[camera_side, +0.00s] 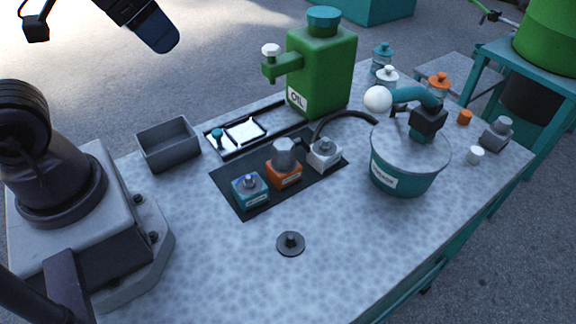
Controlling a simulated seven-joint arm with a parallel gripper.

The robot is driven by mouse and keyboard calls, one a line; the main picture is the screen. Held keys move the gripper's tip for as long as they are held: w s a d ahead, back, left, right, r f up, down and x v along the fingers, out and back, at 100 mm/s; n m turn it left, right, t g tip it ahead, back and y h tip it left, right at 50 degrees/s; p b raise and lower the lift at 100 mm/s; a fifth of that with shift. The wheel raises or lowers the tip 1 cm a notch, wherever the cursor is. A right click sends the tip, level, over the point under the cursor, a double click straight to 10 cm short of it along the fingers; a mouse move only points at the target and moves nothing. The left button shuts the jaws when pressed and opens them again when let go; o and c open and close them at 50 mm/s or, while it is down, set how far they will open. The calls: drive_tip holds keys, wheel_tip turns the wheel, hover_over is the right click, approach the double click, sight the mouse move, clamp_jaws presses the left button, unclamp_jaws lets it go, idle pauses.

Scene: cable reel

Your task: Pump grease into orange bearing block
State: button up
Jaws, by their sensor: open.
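The orange bearing block (286,178) sits in the middle of the dark mat, between a teal block (251,190) and a light grey block (325,156). A grey faceted cap or knob (286,153) stands on top of it. The teal grease pump bucket (404,172) stands to the right, with a black pump head (429,118) and a curved teal handle (409,95) ending in a white ball (377,99). A black hose (350,114) arcs from the bucket side to the light grey block; its exact end is unclear. My gripper's fingers are out of the picture.
A green oil can (325,70) stands behind the mat. A grey bin (168,146) and a framed tray (243,132) lie at left. Several small bottles stand at the back right. A dark round disc (290,243) lies in front, with free table around it.

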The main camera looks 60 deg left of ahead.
drive_tip(key=shift+d+f, duration=0.1)
drive_tip(key=shift+f, duration=0.1)
drive_tip(key=c, duration=0.7)
drive_tip(key=shift+w+d+f+g, duration=0.15)
drive_tip(key=shift+w+f+g, duration=0.1)
drive_tip(key=shift+w, duration=0.2)
drive_tip(key=shift+w+d+f+g, duration=0.15)
drive_tip(key=shift+w+f+g, duration=0.1)
drive_tip(key=shift+w, duration=0.15)
clamp_jaws()
drive_tip(key=w+d+r+n+g, duration=0.1)
drive_tip(key=w+d+r+n, duration=0.1)
drive_tip(key=w+d+n, duration=0.2)
drive_tip(key=w+d+r+n+g+h, duration=0.1)
drive_tip(key=w+d+r+n+g, duration=0.1)
drive_tip(key=w+n, duration=0.6)
drive_tip(key=w+d+r+n+g+h, duration=0.1)
drive_tip(key=w+d+n, duration=0.5)
drive_tip(key=w, duration=0.6)
drive_tip(key=shift+d+r+g, duration=0.5)
drive_tip(key=shift+d+r, duration=0.05)
drive_tip(key=shift+r, duration=0.85)
